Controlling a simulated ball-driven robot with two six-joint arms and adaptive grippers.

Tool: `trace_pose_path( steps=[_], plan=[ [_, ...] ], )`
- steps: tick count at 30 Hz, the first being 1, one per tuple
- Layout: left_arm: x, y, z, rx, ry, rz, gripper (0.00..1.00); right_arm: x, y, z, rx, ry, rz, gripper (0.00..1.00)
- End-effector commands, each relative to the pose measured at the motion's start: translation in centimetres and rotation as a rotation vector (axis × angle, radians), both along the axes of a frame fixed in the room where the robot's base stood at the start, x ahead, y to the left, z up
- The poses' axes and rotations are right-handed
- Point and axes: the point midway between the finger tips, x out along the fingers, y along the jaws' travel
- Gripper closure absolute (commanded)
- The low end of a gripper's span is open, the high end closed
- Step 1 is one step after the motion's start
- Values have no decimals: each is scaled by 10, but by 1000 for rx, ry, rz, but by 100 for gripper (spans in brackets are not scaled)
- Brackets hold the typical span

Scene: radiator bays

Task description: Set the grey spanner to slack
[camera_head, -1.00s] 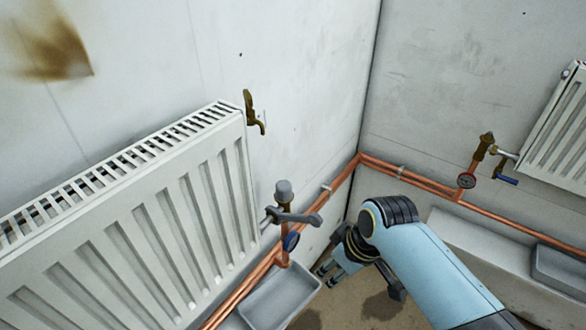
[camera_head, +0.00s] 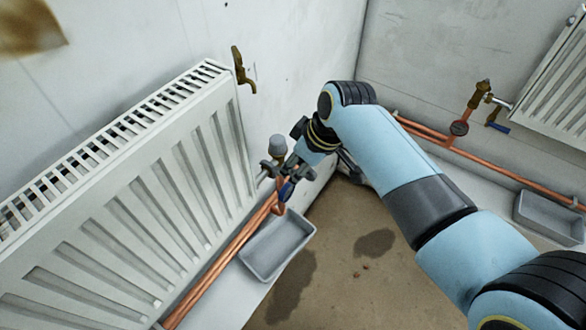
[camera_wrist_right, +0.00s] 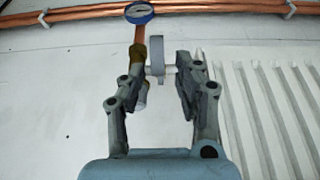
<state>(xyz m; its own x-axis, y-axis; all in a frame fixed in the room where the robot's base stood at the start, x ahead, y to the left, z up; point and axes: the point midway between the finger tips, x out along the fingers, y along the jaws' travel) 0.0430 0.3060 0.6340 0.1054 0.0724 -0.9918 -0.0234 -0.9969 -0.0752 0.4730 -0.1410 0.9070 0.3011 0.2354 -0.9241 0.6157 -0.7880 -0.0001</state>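The grey spanner (camera_wrist_right: 157,54) sits on the brass valve (camera_wrist_right: 139,56) beside the near radiator (camera_head: 150,190). My right gripper (camera_head: 286,175) has reached this valve and covers most of the spanner in the head view. In the wrist view the right gripper's fingers (camera_wrist_right: 160,78) stand apart, one on each side of the spanner. A gap shows between the spanner and the right-hand finger; contact on the other side is unclear. The valve's grey cap (camera_head: 278,146) shows above the gripper. My left gripper is not in view.
A blue-rimmed gauge (camera_head: 286,190) sits just below the gripper on the copper pipes (camera_head: 225,262). A grey tray (camera_head: 277,246) lies beneath. A brass hook-shaped fitting (camera_head: 241,70) is on the wall above. A second valve with a blue handle (camera_head: 497,126) is at the far right.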

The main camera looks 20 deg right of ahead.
Motion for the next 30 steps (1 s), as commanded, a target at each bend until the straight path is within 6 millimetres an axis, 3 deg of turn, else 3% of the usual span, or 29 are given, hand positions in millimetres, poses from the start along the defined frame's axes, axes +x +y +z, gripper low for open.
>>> trace_pose_path(
  steps=[6,15,23,30],
  plan=[
    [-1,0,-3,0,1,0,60,7,5,-22,-1,-1,0,67],
    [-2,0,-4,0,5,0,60,8,6,-25,-1,-1,0,67],
    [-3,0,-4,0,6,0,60,8,6,-25,0,0,-1,99],
    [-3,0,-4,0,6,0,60,8,6,-25,0,0,-1,100]
  ],
)
